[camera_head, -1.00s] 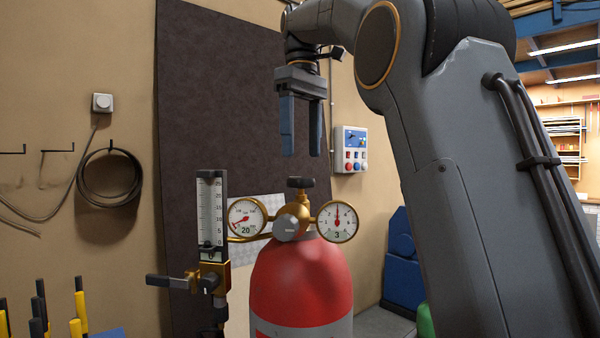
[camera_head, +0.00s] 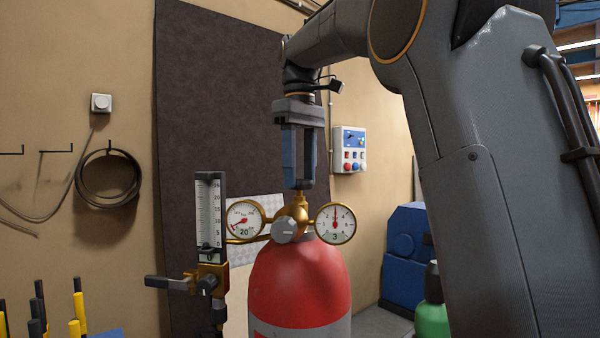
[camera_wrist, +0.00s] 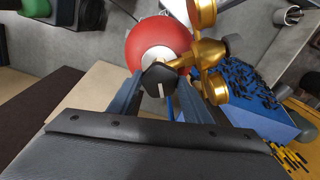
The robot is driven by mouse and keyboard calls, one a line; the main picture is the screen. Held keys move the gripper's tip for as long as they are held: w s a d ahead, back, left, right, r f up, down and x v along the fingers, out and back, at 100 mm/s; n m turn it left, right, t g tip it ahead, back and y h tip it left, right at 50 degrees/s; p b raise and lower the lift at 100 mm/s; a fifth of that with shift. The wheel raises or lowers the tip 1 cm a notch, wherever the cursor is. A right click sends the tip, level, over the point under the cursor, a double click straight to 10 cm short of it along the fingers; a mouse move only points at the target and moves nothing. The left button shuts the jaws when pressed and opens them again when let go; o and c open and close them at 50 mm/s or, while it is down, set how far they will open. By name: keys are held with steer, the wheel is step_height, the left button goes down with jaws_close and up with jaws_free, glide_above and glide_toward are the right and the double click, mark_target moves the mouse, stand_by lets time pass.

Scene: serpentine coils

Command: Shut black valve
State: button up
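The black valve is a dark knob with a pale mark on top, seen in the wrist view (camera_wrist: 154,78). It sits on the brass fitting (camera_head: 299,212) above the red gas cylinder (camera_head: 299,275). My gripper (camera_head: 299,184) points straight down over the cylinder. Its two blue-grey fingers stand on either side of the knob and appear to touch it. In the wrist view the knob lies between the fingertips.
Two round gauges, left (camera_head: 244,219) and right (camera_head: 335,223), flank the fitting closely. A flow meter (camera_head: 210,215) with a black lever stands to the left. A control box (camera_head: 349,150) hangs on the wall behind. A green bottle (camera_head: 432,315) stands to the right.

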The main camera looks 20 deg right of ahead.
steer(key=c, duration=0.5)
steer(key=shift+o, duration=0.2)
steer(key=m, duration=0.5)
steer(key=shift+a+m, duration=0.1)
steer(key=shift+m, duration=0.3)
steer(key=m, duration=1.2)
steer(key=shift+m, duration=0.3)
steer(key=m, duration=0.5)
steer(key=shift+m, duration=0.3)
